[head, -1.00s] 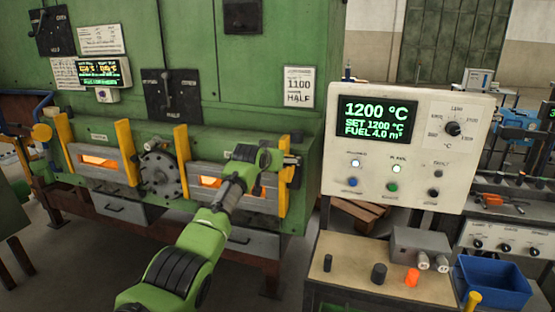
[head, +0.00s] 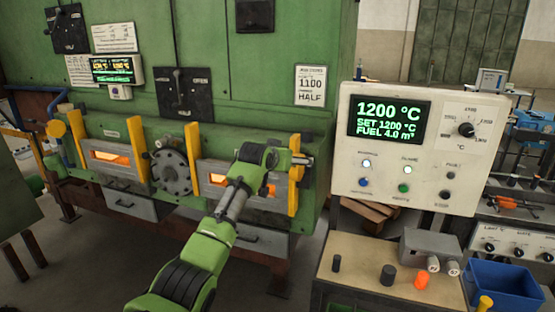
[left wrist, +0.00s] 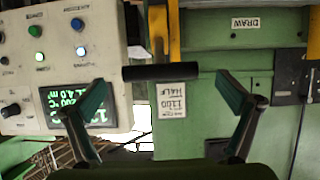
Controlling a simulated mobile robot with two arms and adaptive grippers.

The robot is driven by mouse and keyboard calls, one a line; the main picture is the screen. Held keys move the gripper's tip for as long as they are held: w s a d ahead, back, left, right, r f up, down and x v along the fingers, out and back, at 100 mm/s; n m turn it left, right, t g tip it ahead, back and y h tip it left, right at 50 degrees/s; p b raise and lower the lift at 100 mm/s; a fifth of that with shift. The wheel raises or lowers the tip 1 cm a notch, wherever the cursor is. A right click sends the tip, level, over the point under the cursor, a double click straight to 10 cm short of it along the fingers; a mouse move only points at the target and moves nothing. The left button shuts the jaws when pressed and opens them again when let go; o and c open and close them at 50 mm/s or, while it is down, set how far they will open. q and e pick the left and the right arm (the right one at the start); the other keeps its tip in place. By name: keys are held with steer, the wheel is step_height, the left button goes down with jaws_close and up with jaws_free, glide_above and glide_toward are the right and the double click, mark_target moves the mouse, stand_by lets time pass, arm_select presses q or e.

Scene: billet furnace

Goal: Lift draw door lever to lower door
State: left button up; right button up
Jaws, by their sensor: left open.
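A black cylindrical lever grip (left wrist: 160,73) shows in the left wrist view, in front of the green furnace and below a "DRAW" label (left wrist: 245,23) in that picture. My left gripper (left wrist: 160,82) is open, with one finger on each side of the grip and visible gaps to both. The grip is not clamped. In the head view my left gripper (head: 300,161) is at the right yellow post (head: 295,190) of the draw door (head: 225,180); my arm covers much of that door and the lever is hard to make out. Orange glow shows at the door opening. My right gripper is not in view.
A control panel (head: 415,190) reading 1200 °C stands to the right of the gripper. A bench (head: 345,262) with knobs and a blue bin (head: 503,285) lies below it. A second glowing door (head: 110,160) is at the left.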

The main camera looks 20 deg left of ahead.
arm_select(q)
steer(key=v, duration=0.9)
steer(key=shift+s+a+f, duration=0.1)
steer(key=shift+f, duration=0.05)
steer(key=s+f+g+b, duration=0.2)
steer(key=f, duration=1.6)
steer(key=s+f+g+b, duration=0.2)
steer(key=f, duration=1.5)
steer(key=s+f+g+b, duration=0.1)
steer(key=s+f+b, duration=0.1)
steer(key=s+f, duration=0.9)
steer(key=s+f+g+b, duration=0.2)
steer(key=s+f, duration=0.3)
steer(key=f, duration=1.2)
steer(key=s+f+m+g+b, duration=0.1)
steer(key=s+f+b, duration=0.1)
steer(key=s+f, duration=0.95)
steer(key=s+f+g+b, duration=0.1)
steer(key=s+f+g, duration=0.1)
steer(key=s+f, duration=0.95)
steer(key=s+f+g+b, duration=0.1)
steer(key=s+f, duration=0.2)
steer(key=s, duration=1.1)
steer(key=s+f+m+g+b, duration=0.1)
steer(key=s+f, duration=0.2)
steer(key=s, duration=1.1)
steer(key=shift+s+d+f+b, duration=0.2)
steer(key=shift+d+f+b, duration=0.1)
steer(key=shift+f+b, duration=0.1)
